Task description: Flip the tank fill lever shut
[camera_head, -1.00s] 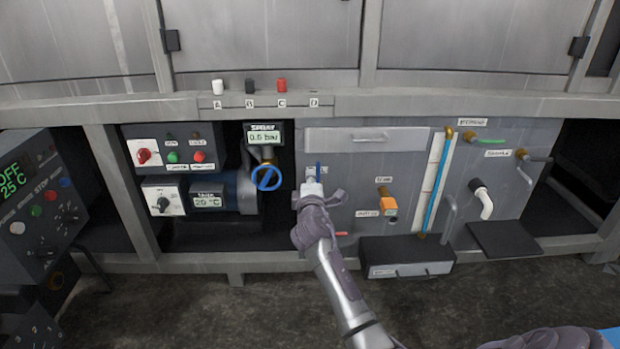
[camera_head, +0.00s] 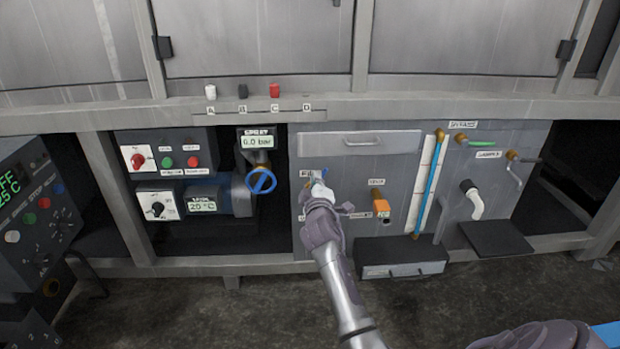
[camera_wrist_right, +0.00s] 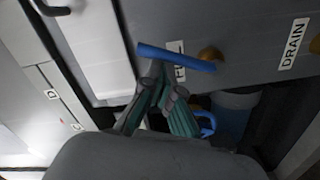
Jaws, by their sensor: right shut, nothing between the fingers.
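The fill lever is a thin blue bar on a brass stem. In the right wrist view the lever (camera_wrist_right: 175,57) crosses in front of the partly hidden fill label (camera_wrist_right: 180,68). In the head view the lever (camera_head: 324,173) is a small blue piece beside the fill label (camera_head: 307,174), mostly covered by my gripper. My right gripper (camera_head: 320,187) is shut and empty at the lever. In the wrist view its fingertips (camera_wrist_right: 163,76) are just below the bar; I cannot tell whether they touch it. My left gripper is not in view.
The orange drain handle (camera_head: 382,203) is just right of my gripper, and the blue spray valve wheel (camera_head: 261,181) is to its left. A black box (camera_head: 400,250) juts out below. The spray display (camera_head: 256,142) reads 0.0 bar.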

